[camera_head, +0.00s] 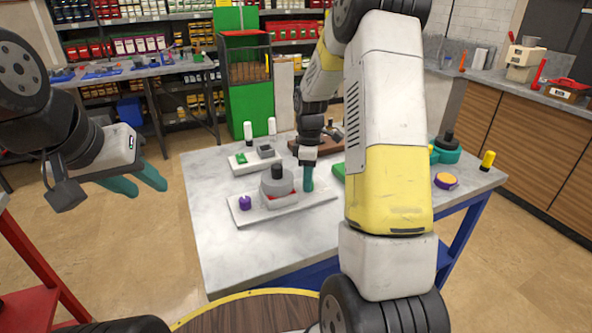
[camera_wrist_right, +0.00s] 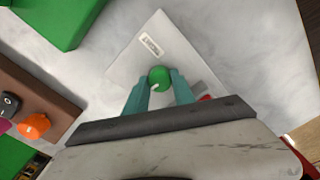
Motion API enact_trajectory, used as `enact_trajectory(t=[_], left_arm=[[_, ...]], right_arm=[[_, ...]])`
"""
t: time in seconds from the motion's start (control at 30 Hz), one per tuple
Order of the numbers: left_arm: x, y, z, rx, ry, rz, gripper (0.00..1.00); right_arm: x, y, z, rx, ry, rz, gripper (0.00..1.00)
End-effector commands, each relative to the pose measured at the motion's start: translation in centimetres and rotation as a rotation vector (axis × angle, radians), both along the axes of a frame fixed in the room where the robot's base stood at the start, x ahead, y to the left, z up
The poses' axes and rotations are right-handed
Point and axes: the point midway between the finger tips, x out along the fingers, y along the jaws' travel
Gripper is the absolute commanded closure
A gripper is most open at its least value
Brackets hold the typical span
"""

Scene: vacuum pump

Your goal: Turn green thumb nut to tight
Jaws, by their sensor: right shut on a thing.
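The green thumb nut (camera_wrist_right: 159,77) shows in the right wrist view, round with a white mark on it, on a light grey base plate (camera_wrist_right: 185,45). My right gripper (camera_wrist_right: 160,88) has its teal fingers on both sides of the nut and is shut on it. In the head view the right gripper (camera_head: 308,178) points down at the right part of the base plate (camera_head: 315,197), hiding the nut. The grey pump body (camera_head: 277,187) and a purple knob (camera_head: 245,202) are on the same plate. My left gripper (camera_head: 143,181) is open and empty, left of the table.
The marble table (camera_head: 225,250) is clear at its front. Behind the plate is a small tray (camera_head: 243,168) with a green part. To the right are a teal part (camera_head: 446,155), an orange-topped part (camera_head: 446,181) and a yellow part (camera_head: 488,160). My right arm hides some of the table.

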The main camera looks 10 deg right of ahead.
Motion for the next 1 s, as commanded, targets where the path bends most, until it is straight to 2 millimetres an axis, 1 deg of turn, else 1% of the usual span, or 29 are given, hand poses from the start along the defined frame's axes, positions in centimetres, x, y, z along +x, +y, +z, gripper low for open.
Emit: enact_trajectory(t=[0.27,1.0], left_arm=[[0.0,0.0,0.0,0.0,0.0,0.0,0.64],[0.0,0.0,0.0,0.0,0.0,0.0,0.64]], right_arm=[[0.1,0.05,0.08,0.0,-0.002,-0.221,1.0],[0.2,-0.03,0.13,0.002,-0.003,-0.924,1.0]])
